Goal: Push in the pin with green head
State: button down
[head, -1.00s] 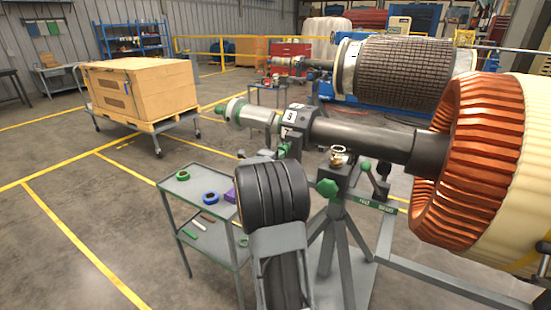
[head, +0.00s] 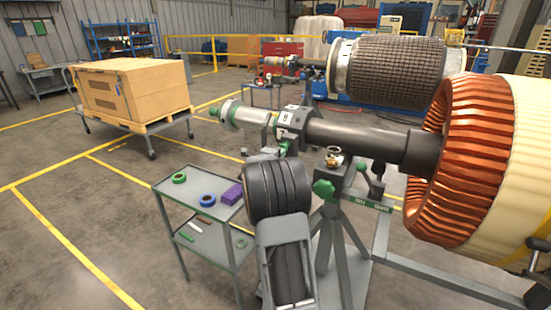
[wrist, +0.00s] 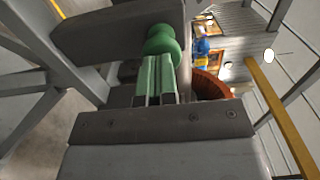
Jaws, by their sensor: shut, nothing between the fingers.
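In the wrist view a green rounded head (wrist: 163,42) stands out beside a dark grey block (wrist: 115,30). My gripper (wrist: 157,62) has its green-faced fingers shut together with nothing between them. Their tips point at the green head and overlap its lower edge in the picture; I cannot tell whether they touch. The pin's shank is not visible. In the head view my arm hides most of my gripper. A green knob (head: 323,188) shows on the grey stand (head: 338,215) right of my arm.
A long dark shaft (head: 370,138) with a copper-wound rotor (head: 460,175) lies across the stand. A brass-coloured part (head: 333,157) sits on the stand. A grey cart (head: 180,200) with green and blue rings and a purple block (head: 231,194) stands left.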

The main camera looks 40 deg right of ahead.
jog(key=v, duration=1.4)
jog(key=shift+p, duration=0.35)
jog(key=shift+s, duration=0.1)
jog(key=s+a+f+m+g+y+p, duration=0.1)
jog(key=s+a+f+m+g+y, duration=0.2)
jog(key=m, duration=0.6)
jog(key=s+a+f+m+g+y, duration=0.1)
jog(key=s+a+f+m+y, duration=0.1)
jog(key=s+m, duration=0.5)
jog(key=s+a+f+m+g+y+p, duration=0.1)
jog(key=s+a+f+m+g+y, duration=0.15)
jog(key=m, duration=0.85)
jog(key=s+a+r+m+t+y+p, duration=0.2)
jog(key=a+r+m+y, duration=0.3)
jog(key=a, duration=0.4)
jog(key=s+a+r+m+t+y+p, duration=0.2)
jog(key=a+r+m+y, duration=0.3)
jog(key=a, duration=0.5)
jog(key=m+p, duration=0.1)
jog(key=m, duration=0.1)
jog(key=shift+r+m+p, duration=0.15)
jog(key=shift+m+p, duration=0.15)
